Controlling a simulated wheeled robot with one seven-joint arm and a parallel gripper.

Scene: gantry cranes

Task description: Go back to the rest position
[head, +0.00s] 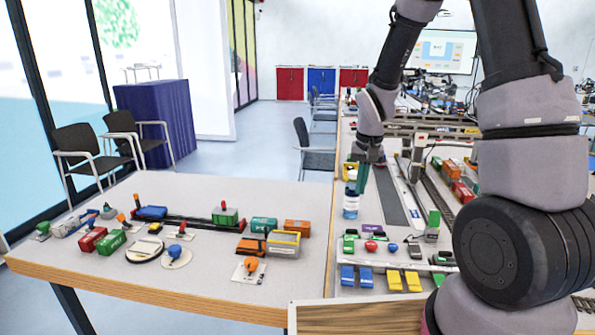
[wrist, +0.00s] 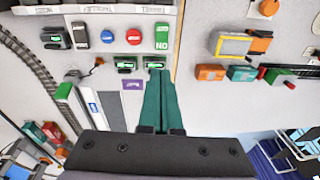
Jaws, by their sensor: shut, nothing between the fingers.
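My gripper (head: 362,178) hangs from the arm over the left part of the right-hand table, its green fingers pointing down beside a small white and blue can (head: 350,203). In the wrist view the fingers (wrist: 160,78) are pressed together with nothing between them. From these views I cannot tell how high the fingers are above the table.
Blue blocks (head: 348,276) and yellow blocks (head: 394,280) lie near the table's front. A red button (head: 371,246) sits behind them. The left table (head: 200,195) carries toy containers, such as a red one (head: 92,239), and tracks. Chairs (head: 82,153) stand on the floor behind.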

